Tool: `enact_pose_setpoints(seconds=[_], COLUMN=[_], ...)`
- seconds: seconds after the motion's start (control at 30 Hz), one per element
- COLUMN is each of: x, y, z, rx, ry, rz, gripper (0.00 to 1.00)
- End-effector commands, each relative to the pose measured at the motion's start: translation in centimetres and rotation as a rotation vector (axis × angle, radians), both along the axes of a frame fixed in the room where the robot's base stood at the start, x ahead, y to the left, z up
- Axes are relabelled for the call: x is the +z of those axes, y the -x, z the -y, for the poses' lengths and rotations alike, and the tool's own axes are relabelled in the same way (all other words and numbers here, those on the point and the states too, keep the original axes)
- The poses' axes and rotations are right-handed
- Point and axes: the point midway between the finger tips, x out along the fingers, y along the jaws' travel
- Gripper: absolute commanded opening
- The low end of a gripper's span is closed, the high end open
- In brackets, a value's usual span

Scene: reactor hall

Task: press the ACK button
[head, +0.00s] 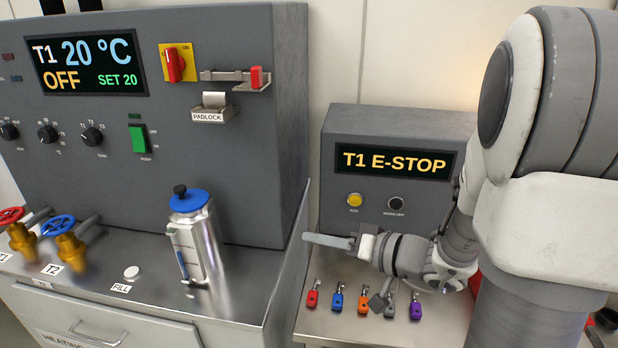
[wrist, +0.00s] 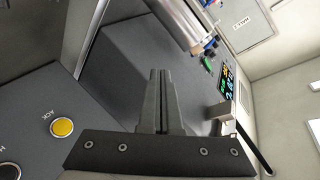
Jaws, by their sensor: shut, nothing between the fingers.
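The ACK button (head: 354,200) is a round yellow button on the grey panel under a display reading "T1 E-STOP". In the wrist view the ACK button (wrist: 62,127) shows at the lower left with its label beside it. My gripper (head: 308,239) is shut and empty. It points left in the head view, with its fingers a little below and left of the button, apart from it. In the wrist view my gripper (wrist: 161,75) points at the side of the large cabinet, not at the button.
A dark round button (head: 396,204) sits right of ACK. Several coloured padlocks (head: 338,300) lie on the bench below my gripper. The large grey cabinet (head: 285,130) and a metal flask with a blue lid (head: 195,240) stand to the left.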

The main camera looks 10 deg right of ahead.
Motion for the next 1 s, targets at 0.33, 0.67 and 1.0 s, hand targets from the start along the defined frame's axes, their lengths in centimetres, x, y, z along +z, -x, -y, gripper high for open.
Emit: enact_pose_setpoints(seconds=[0.33, 0.67, 1.0], x=[-3.7, -4.2, -4.1], y=[-3.2, -3.5, -4.2], z=[8.3, 9.7, 10.0], rx=[-0.299, -0.346, -0.344], ry=[0.071, 0.097, 0.096], rz=[0.152, 0.175, 0.172], gripper=[0.00, 0.00, 0.00])
